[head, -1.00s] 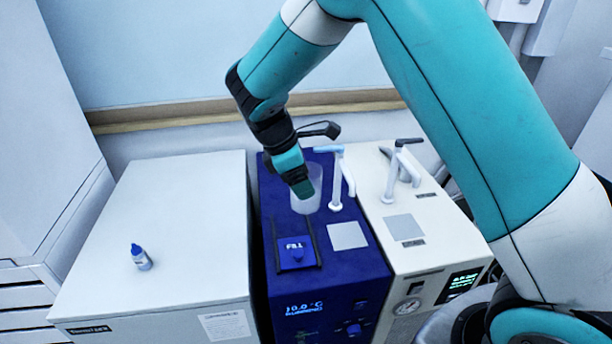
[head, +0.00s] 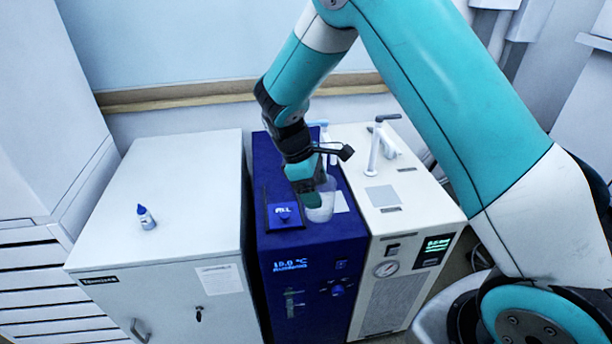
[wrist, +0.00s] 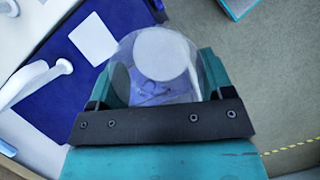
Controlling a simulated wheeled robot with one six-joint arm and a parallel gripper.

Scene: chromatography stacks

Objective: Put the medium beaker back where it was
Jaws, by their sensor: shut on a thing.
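The medium beaker (head: 321,207) is a clear, whitish cup above the top of the blue chiller (head: 262,170), toward its front right. My gripper (head: 310,201) comes down from above and is shut on the beaker. In the wrist view the beaker (wrist: 160,65) shows between the two teal fingers of my gripper (wrist: 158,85), with its round base visible. I cannot tell whether the beaker touches the chiller top.
A white unit with a tap (head: 382,195) stands right. A white cabinet (head: 170,190) with a small blue-capped bottle (head: 146,218) stands left, its top mostly clear.

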